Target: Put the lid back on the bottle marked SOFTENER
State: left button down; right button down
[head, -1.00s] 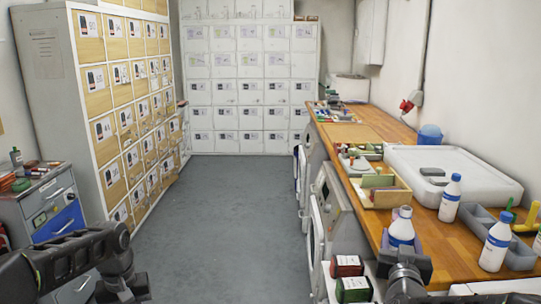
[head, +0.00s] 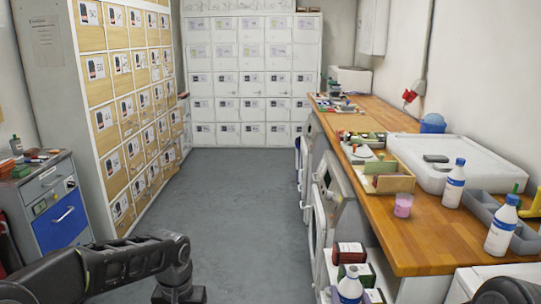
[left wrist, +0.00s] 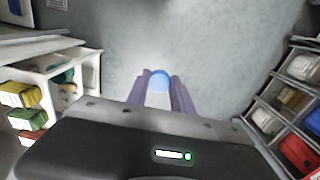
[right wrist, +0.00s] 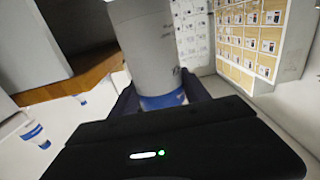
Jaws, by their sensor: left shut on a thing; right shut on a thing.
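My right gripper (right wrist: 163,98) is shut on a white bottle (right wrist: 145,42) with a blue label band low between the fingers. My left gripper (left wrist: 160,90) is shut on a small round thing, blue and whitish, which looks like a lid (left wrist: 160,76). It is held over the floor. In the head view my left arm enters at lower left and its fingertips are out of sight.
Two white bottles with blue labels (head: 453,184) (head: 501,228) stand on the wooden counter (head: 430,240). A pink cup (head: 403,205), a wooden tray (head: 390,182) and a white basin (head: 440,160) are there too. The aisle floor is clear.

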jog(key=shift+a, duration=0.1)
jog(key=s+a+f+n+g+y, duration=0.2)
jog(key=s+a+f+n+y, duration=0.1)
jog(key=a, duration=0.4)
jog(key=s+a+f+n+g+y, duration=0.2)
jog(key=s+a+f+n+y, duration=0.1)
jog(key=s+a+n+y, duration=0.2)
jog(key=s+a+y, duration=0.2)
jog(key=a+y, duration=0.1)
jog(key=shift+s+f+y, duration=0.25)
jog(key=shift+f+y, duration=0.05)
jog(key=shift+f, duration=0.05)
jog(key=shift+a, duration=0.1)
jog(key=w+d+r+m+t+h, duration=0.1)
jog(key=w+d+r+m+h, duration=0.1)
jog(key=d, duration=0.3)
jog(key=w+d+r+m+t+h, duration=0.1)
jog(key=w+d+r+m+h, duration=0.1)
jog(key=w+d+m+h, duration=0.1)
jog(key=w+d+r+m+t+h, duration=0.2)
jog(key=w+d+h, duration=0.3)
jog(key=d+h, duration=0.1)
jog(key=shift+w+d+r+m, duration=0.2)
jog(key=shift+d+r+m, duration=0.1)
jog(key=shift+d, duration=0.05)
jog(key=shift+w+d+r+h, duration=0.1)
jog(key=shift+d+r+h, duration=0.05)
jog(key=shift+d+h, duration=0.2)
